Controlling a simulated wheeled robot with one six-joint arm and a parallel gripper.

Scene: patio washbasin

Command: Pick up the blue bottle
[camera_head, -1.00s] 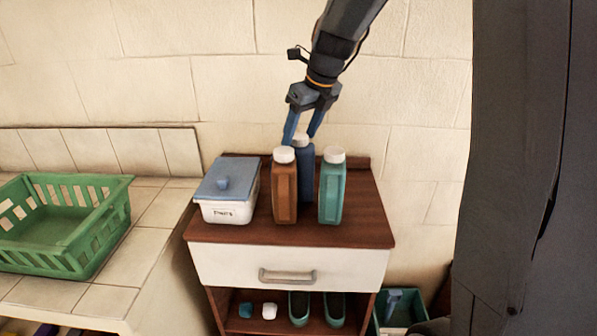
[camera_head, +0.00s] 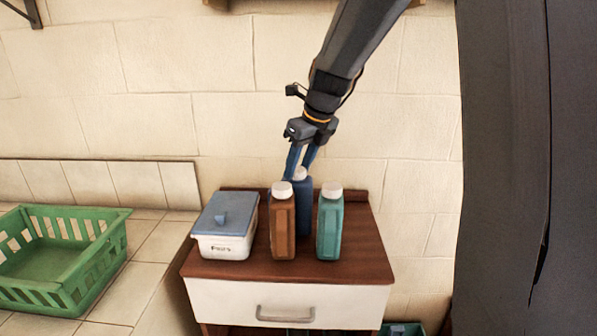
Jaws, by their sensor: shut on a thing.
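The blue bottle (camera_head: 304,211) with a white cap stands upright on the brown cabinet top, behind a brown bottle (camera_head: 282,228) and a teal bottle (camera_head: 329,228). The brown bottle hides part of its left side. My gripper (camera_head: 300,165) reaches down from above, its blue fingers closed in at the white cap of the blue bottle. I cannot tell whether the bottle's base is off the cabinet top, as the front bottles partly cover it.
A white box with a blue lid (camera_head: 224,241) stands left of the bottles on the cabinet (camera_head: 352,268). A green basket (camera_head: 50,283) sits on the tiled counter at left. The block wall (camera_head: 150,110) is close behind.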

